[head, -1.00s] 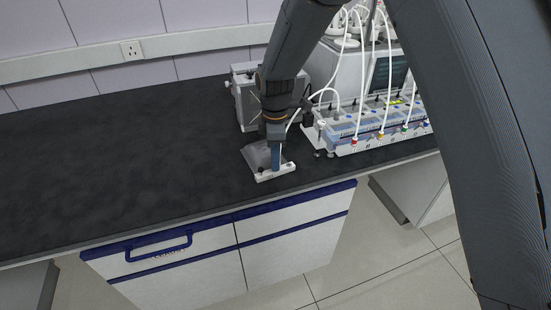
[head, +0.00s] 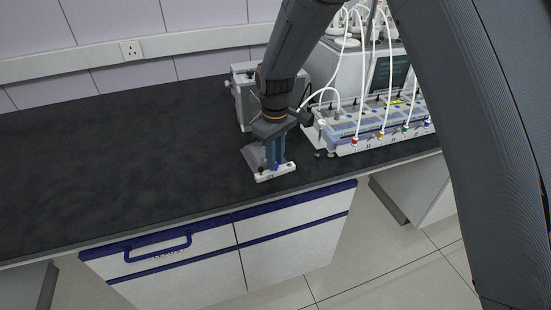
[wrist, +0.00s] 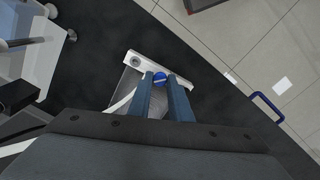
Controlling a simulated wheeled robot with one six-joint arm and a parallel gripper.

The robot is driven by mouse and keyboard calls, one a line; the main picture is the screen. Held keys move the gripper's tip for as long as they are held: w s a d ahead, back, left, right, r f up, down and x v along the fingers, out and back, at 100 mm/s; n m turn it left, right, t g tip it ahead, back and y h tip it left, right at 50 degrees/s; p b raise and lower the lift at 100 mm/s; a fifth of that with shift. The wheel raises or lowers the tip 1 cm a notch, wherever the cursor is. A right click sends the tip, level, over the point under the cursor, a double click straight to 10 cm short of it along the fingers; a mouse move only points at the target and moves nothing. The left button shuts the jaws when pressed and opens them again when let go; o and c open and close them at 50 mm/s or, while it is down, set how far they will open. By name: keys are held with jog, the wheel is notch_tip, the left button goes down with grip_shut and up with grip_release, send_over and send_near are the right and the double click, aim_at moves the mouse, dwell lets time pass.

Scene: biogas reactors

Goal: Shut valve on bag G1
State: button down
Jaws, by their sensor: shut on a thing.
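The gas bag (head: 256,156) lies on the dark bench near its front edge, with a white end bar (head: 276,173) along its front side. In the wrist view the bar (wrist: 140,63) shows beyond my gripper, and the small blue valve (wrist: 159,78) sits between the fingertips. My gripper (head: 277,164) points down over the bar, its two blue fingers close around the valve. In the wrist view my gripper (wrist: 161,80) is shut on the valve. The fingers and palm hide most of the bag. I cannot read a label on the bag or the valve's angle.
A reactor unit (head: 372,127) with coloured fittings and white tubes stands to the right. A grey box device (head: 243,98) stands behind my gripper. The bench (head: 120,165) is clear to the left. The blue drawer handle (head: 158,249) is below the front edge.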

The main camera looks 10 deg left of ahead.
jog(key=m, duration=0.5)
dwell(1.2)
jog(key=c, duration=1.6)
grip_release()
jog(key=shift+r+b, duration=1.1)
jog(key=shift+r, duration=2.8)
